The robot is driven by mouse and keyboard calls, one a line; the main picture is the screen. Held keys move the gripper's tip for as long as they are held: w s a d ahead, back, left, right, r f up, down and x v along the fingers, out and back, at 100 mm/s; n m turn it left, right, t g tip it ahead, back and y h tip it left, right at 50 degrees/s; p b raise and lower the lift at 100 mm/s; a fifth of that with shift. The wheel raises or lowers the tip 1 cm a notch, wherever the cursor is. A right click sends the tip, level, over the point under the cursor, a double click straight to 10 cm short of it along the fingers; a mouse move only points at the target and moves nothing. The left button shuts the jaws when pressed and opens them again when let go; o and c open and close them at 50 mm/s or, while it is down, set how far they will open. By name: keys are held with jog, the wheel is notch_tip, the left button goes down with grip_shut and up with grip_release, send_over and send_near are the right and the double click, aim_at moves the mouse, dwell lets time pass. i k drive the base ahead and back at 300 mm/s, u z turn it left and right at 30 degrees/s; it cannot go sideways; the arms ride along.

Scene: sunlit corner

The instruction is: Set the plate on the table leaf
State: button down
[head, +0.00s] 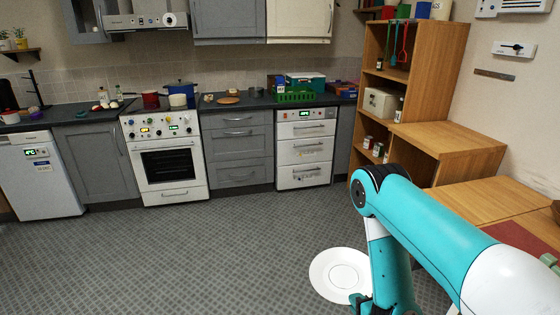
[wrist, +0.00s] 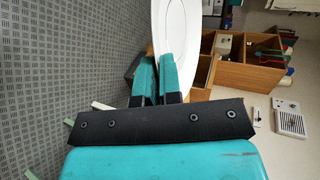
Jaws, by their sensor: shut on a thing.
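The white round plate (head: 338,275) is in the lower middle of the head view, held over the grey floor. My gripper (head: 362,300) is at its near right edge, partly hidden by my arm. In the wrist view my gripper (wrist: 163,60) has its two teal fingers shut on the rim of the plate (wrist: 190,28), which shows large and partly cut off at the top. A wooden table surface (head: 478,203) is at the right of the head view, apart from the plate. Which part of it is the leaf I cannot tell.
A red mat (head: 527,240) lies on the table at the right edge. A wooden shelf unit (head: 425,75) with a lower section (head: 445,140) stands behind the table. A white oven (head: 165,160) and grey cabinets line the back wall. The floor (head: 200,255) is clear.

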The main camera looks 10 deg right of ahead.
aim_at(463, 202)
jog(key=i, duration=3.15)
jog(key=z, duration=3)
